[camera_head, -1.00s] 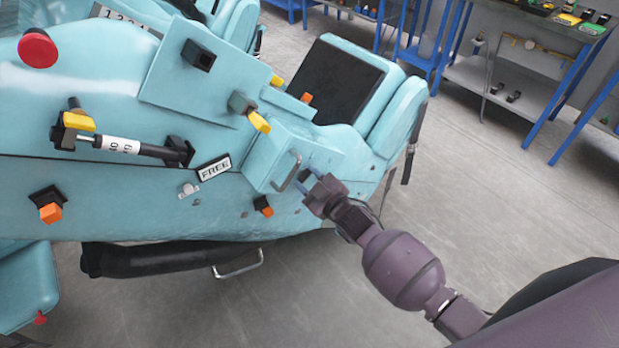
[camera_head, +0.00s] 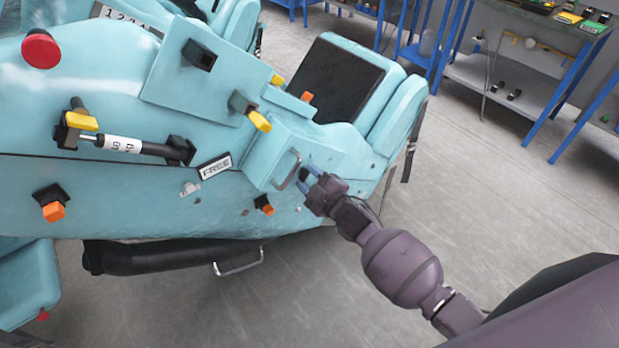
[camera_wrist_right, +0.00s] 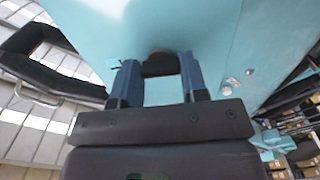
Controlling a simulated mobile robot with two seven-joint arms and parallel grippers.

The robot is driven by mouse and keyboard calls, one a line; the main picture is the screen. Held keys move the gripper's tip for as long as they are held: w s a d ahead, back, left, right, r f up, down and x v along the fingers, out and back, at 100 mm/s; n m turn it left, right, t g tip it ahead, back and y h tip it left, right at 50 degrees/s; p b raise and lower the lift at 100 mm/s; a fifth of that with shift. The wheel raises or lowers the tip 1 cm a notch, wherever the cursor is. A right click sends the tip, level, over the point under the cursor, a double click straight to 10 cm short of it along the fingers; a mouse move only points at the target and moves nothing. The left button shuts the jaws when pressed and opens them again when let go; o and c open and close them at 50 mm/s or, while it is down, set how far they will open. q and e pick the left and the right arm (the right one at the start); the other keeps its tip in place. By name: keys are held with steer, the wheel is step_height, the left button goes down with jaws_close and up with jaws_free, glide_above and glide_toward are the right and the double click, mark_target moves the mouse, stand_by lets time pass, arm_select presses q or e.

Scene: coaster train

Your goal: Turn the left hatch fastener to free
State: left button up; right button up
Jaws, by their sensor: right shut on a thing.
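My right gripper (camera_head: 307,177) is at the side of the turquoise box with a metal handle. Its blue fingers are on either side of a small dark knob, which shows between them in the right wrist view (camera_wrist_right: 158,66) against a turquoise face. The gripper is shut on this knob; I cannot tell its turned position or whether it is the left hatch fastener. A white FREE label (camera_head: 215,166) is on the car body. Orange knobs on black bases sit at the left (camera_head: 53,211) and below the label (camera_head: 265,205). My left gripper is not in view.
The metal handle (camera_head: 287,170) is close to my right gripper. A yellow-tipped lever (camera_head: 257,119) sticks out above it. A black seat (camera_head: 335,80) is behind. Blue-framed shelves (camera_head: 500,85) stand at the back right. The grey floor to the right is clear.

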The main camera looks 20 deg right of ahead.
steer(key=o, duration=0.9)
steer(key=shift+s, duration=0.1)
steer(key=v, duration=1)
steer(key=shift+s+d, duration=0.15)
steer(key=shift+s, duration=0.1)
